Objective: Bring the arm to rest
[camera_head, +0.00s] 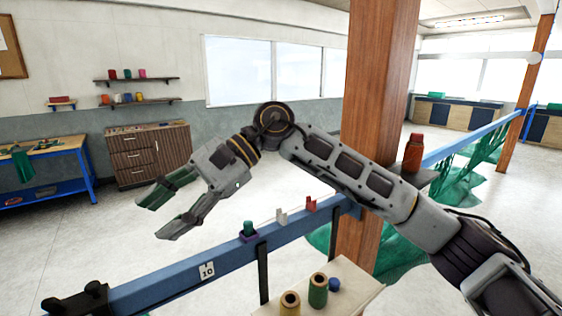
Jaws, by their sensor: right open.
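My right arm comes in from the lower right and bends at a joint in the middle of the head view. My right gripper (160,216) is at its end, left of centre, with its two fingers apart and nothing between them. It is in the air, above and to the left of the blue rail (220,262) in the picture. My left gripper does not show.
A wooden post (375,90) stands behind my right arm. A red bottle (413,152) stands beside it. Several small items sit on the rail.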

